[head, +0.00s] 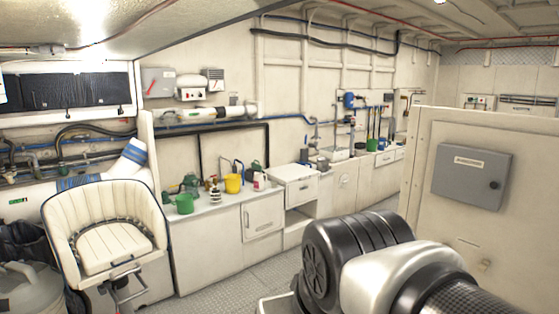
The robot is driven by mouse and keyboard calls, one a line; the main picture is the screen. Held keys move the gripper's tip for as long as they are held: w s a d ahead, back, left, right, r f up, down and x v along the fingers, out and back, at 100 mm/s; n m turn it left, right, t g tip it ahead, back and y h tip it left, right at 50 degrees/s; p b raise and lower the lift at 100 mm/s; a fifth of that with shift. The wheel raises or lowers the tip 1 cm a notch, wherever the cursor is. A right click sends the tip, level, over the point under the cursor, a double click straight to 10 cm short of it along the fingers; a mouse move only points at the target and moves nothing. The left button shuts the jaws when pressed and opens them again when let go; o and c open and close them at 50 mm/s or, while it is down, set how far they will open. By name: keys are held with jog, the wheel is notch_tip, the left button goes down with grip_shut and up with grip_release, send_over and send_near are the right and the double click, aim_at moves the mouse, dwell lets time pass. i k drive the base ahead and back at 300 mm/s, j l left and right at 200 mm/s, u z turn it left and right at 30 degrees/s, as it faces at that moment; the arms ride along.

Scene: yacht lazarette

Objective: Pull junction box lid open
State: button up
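A grey box (460,185), which looks like the junction box, is mounted on a white panel (427,215) at the right of the head view. Its lid looks closed, flat against the box. The lid has a pale label near its top and a dark round knob or latch (494,184) near its right edge. My arm shows at the bottom right, below and in front of the panel. My gripper is out of view, so its state and its distance from the box do not show.
A cream padded seat (112,245) stands at the left. A drawer (294,190) appears pulled out. Grey floor (262,277) is open between counter and panel.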

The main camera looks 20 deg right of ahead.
aim_at(475, 178)
jog(key=z, duration=1.65)
